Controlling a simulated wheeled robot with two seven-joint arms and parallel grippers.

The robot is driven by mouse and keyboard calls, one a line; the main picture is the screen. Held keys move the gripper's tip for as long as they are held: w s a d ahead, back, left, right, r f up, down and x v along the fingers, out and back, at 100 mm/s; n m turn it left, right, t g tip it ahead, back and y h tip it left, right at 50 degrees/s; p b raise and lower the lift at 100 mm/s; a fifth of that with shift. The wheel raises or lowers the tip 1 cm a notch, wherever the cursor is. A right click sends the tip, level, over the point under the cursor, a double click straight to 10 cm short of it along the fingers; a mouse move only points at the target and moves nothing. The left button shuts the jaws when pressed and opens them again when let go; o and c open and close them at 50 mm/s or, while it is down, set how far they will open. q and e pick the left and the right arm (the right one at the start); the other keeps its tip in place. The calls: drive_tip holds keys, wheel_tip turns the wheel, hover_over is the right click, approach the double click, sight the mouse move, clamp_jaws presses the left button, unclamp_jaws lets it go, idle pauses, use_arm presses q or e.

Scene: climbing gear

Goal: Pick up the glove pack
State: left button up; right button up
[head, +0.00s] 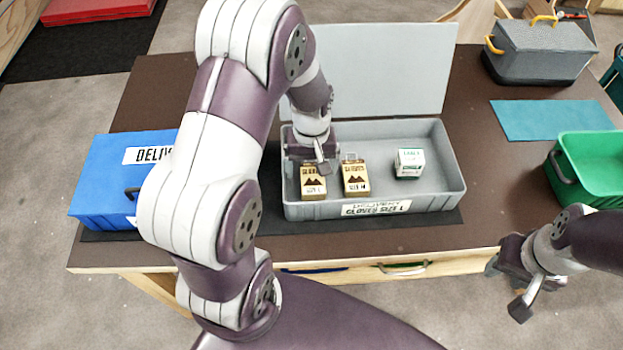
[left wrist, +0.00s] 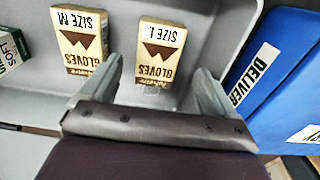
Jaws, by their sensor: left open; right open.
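Two tan glove packs with a dark mountain mark lie in the open grey bin (head: 452,182). The size L pack (head: 313,187) is at the left and also shows in the left wrist view (left wrist: 163,55); the size M pack (head: 355,181) is beside it (left wrist: 80,45). My left gripper (head: 312,163) is open over the far end of the size L pack. In the left wrist view its fingers (left wrist: 160,88) stand apart, one toward each side of that pack; contact cannot be told. My right gripper (head: 507,287) is open and empty, off the table's front right.
A white and green box (head: 409,163) lies in the bin's right part. The raised lid (head: 380,70) stands behind. A blue delivery box (head: 100,180) is left, a green crate (head: 597,150) right, a grey case (head: 540,55) back right. Bare table lies right of the bin.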

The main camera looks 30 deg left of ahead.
sight(313, 180)
use_arm(q)
drive_tip(key=f, duration=0.4)
drive_tip(key=shift+d+f, duration=0.15)
drive_tip(key=shift+d, duration=0.1)
drive_tip(key=shift+w+f, duration=0.1)
drive_tip(key=shift+f, duration=0.1)
drive_tip(key=shift+s+r, duration=0.15)
drive_tip(key=shift+s, duration=0.05)
drive_tip(key=shift+c, duration=0.9)
drive_tip(key=shift+s, duration=0.1)
drive_tip(key=c, duration=1)
wheel_tip(313, 180, up, 10)
